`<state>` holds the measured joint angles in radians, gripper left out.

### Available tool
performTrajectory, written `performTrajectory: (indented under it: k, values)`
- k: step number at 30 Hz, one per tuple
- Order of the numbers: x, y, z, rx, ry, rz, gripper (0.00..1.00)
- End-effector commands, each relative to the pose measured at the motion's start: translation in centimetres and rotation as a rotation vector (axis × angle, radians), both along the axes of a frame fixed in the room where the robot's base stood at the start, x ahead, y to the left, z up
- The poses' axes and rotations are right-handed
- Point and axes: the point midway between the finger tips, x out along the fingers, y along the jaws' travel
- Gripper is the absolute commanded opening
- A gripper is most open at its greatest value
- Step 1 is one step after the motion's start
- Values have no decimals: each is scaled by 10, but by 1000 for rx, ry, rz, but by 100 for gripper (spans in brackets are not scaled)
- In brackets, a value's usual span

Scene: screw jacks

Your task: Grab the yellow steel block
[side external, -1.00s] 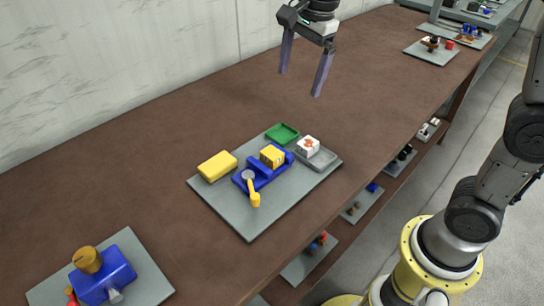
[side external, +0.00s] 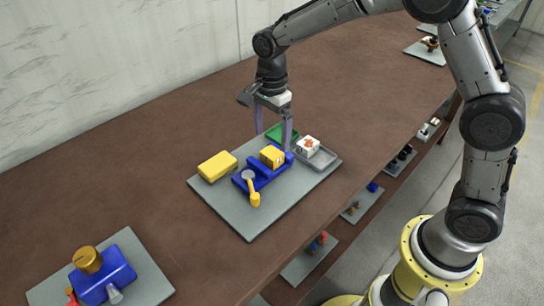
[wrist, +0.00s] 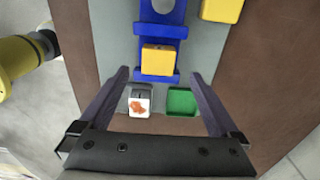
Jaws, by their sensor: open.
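A small yellow block (side external: 272,156) sits in a blue screw-jack fixture (side external: 251,180) on a grey board. A larger yellow block (side external: 217,166) lies on the board left of the fixture. Which one is the steel block I cannot tell. My gripper (side external: 272,140) is open and empty, pointing down above the far end of the fixture. In the wrist view the small yellow block (wrist: 159,60) is roughly centred between my fingertips (wrist: 159,74), and the larger yellow block (wrist: 222,9) is at the top right, outside them. The exact height gap is unclear.
A green tray (side external: 280,132) and a white block with an orange mark (side external: 307,145) on a grey tray (side external: 322,159) stand close by. A yellow handle (side external: 253,194) projects from the fixture's near end. Another blue jack (side external: 103,276) is at lower left.

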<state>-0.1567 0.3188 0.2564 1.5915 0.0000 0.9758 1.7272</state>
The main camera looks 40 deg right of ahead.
Motion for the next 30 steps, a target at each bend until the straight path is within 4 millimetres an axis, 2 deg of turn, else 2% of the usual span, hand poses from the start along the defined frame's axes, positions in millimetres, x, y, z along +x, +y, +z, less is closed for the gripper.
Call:
performTrajectory:
  k: [4, 12, 22, 30]
  values:
    - [-1, 1, -11, 0, 2, 0, 98]
    - [-4, 2, -47, 0, 1, 0, 98]
    - [-3, 2, -54, 0, -1, 0, 98]
    - [-3, 2, -53, 0, -1, 0, 49]
